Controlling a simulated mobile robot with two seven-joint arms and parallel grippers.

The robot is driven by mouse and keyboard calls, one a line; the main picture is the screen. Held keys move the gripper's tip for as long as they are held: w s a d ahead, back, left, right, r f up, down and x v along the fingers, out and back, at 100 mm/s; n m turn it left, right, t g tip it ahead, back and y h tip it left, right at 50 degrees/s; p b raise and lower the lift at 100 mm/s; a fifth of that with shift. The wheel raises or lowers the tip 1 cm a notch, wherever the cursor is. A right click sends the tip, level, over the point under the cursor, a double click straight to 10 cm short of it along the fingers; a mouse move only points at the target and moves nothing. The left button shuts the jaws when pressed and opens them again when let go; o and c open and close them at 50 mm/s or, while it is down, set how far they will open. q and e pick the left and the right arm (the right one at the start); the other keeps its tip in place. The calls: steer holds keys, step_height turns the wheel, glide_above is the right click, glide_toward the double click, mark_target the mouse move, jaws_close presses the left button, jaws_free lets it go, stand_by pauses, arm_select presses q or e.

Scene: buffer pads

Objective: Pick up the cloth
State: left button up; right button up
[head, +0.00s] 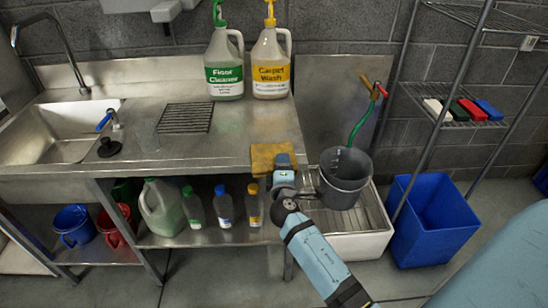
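A yellow-brown cloth (264,154) lies at the front right edge of the steel counter (235,145). My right gripper (283,162) reaches in from the lower right, its end over the right part of the cloth and covering some of it. Its fingers are hidden or too small to make out, so I cannot tell whether they touch or hold the cloth. My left gripper is not in view.
A floor cleaner jug (225,72) and carpet wash jug (271,72) stand at the counter's back. A black rack (185,118) lies left of the cloth. A grey bucket (345,180) and blue bin (432,225) stand to the right. Bottles fill the lower shelf.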

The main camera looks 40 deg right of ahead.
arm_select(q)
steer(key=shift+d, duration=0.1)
arm_select(e)
jaws_close()
steer(key=shift+r, duration=0.45)
arm_select(q)
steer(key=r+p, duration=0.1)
steer(key=p, duration=0.1)
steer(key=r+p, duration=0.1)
steer(key=p, duration=0.2)
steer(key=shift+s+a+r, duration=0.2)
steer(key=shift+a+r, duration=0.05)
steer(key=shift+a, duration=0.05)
arm_select(e)
step_height(320, 180, up, 19)
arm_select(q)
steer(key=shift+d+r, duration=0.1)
